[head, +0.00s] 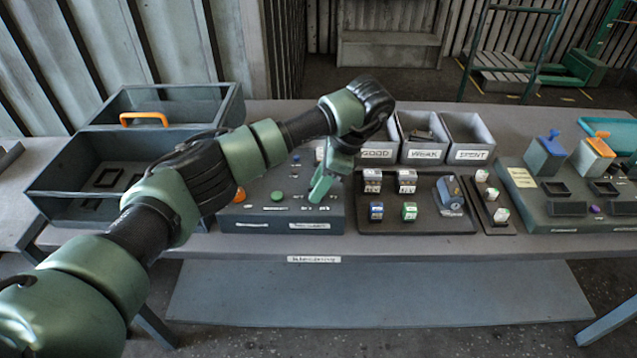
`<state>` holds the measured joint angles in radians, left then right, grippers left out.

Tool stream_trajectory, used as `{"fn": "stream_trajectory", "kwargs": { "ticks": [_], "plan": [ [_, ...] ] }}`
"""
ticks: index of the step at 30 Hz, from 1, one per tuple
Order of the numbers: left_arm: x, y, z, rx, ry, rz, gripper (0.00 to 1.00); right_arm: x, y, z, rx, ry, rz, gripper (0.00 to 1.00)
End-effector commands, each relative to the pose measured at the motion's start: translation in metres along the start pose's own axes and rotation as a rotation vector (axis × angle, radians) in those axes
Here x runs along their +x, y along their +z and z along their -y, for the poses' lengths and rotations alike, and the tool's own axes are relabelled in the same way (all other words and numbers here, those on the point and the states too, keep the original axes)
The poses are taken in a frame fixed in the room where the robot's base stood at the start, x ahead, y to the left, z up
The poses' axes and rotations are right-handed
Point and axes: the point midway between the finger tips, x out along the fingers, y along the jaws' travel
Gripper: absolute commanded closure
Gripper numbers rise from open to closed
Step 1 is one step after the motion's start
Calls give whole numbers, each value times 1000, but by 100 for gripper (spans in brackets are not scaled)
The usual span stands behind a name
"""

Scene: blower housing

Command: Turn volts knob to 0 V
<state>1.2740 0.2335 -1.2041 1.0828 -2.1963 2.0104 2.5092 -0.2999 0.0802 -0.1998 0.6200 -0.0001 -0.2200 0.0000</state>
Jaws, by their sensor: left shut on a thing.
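My left arm reaches in from the left over a grey control panel (255,218). My left gripper (320,192) points down at the right part of the panel and is shut. What it grips is small and mostly hidden by the fingers; it sits where a knob would be on the panel. The volts knob does not show clearly, and its pointer and scale cannot be read. A green button (277,196) and an orange button (240,194) are on the panel left of the gripper. My right gripper is not in view.
Right of the panel, a dark tray (425,224) holds several small blocks and a blue-grey device (450,195). Bins labelled GOOD, WEAK (426,155) and SPENT stand behind. An open dark case (60,205) is at the left. My arm covers part of the bench.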

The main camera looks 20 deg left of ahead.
Motion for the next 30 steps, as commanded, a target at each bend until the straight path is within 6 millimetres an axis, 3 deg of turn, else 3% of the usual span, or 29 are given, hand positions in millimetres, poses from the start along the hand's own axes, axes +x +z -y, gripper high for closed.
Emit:
{"fn": "stream_trajectory", "kwargs": {
  "ticks": [20, 21, 23, 30],
  "plan": [
    [0, 0, 0, -61, 26, -2, 100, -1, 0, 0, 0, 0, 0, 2],
    [0, 0, 0, -61, 26, -2, 64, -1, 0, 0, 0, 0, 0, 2],
    [0, 0, 0, -61, 26, -2, 47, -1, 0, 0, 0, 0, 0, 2],
    [0, 0, 0, -60, 26, -1, 46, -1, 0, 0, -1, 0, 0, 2]
  ]
}}
